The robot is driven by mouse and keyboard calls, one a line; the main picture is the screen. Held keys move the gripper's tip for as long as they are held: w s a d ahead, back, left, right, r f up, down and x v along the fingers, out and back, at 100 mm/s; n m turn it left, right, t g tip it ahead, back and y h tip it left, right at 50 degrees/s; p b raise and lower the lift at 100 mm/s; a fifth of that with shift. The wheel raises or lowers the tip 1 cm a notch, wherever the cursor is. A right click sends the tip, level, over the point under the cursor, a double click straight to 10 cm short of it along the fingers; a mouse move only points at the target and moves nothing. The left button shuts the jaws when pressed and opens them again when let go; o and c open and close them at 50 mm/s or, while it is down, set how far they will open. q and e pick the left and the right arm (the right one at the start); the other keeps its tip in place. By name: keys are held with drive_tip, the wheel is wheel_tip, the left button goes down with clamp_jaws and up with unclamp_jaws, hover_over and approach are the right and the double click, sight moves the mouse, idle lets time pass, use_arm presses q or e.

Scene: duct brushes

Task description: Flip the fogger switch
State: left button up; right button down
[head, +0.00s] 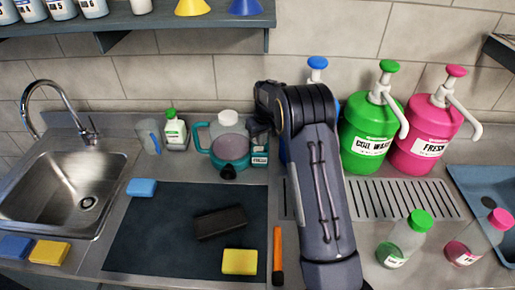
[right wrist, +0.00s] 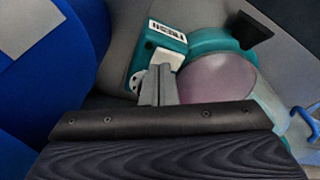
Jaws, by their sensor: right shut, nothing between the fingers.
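The fogger (head: 231,148) is teal with a translucent pinkish tank and a white cap, on the counter at the back of the dark mat. It also shows in the right wrist view (right wrist: 215,78). A teal box with a printed label (head: 260,159) is at its right side. In the right wrist view this box (right wrist: 148,47) carries a white piece (right wrist: 170,61) that looks like the switch, partly hidden by my fingers. My right gripper (head: 262,136) is shut and empty, its fingertips (right wrist: 160,82) close to the white piece; I cannot tell whether they touch. My left gripper is out of view.
Green (head: 371,133) and pink (head: 424,137) pump jugs stand at the back right; a blue jug is mostly hidden behind my right arm. A small green-capped bottle (head: 175,131) stands left of the fogger. Sponges and a dark block (head: 220,222) lie in front.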

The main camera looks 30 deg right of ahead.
sight(262, 148)
drive_tip(key=shift+f+b, duration=0.7)
drive_tip(key=shift+f, duration=0.35)
idle(0.4)
drive_tip(key=shift+r+p, duration=2.3)
drive_tip(key=shift+r, duration=1.3)
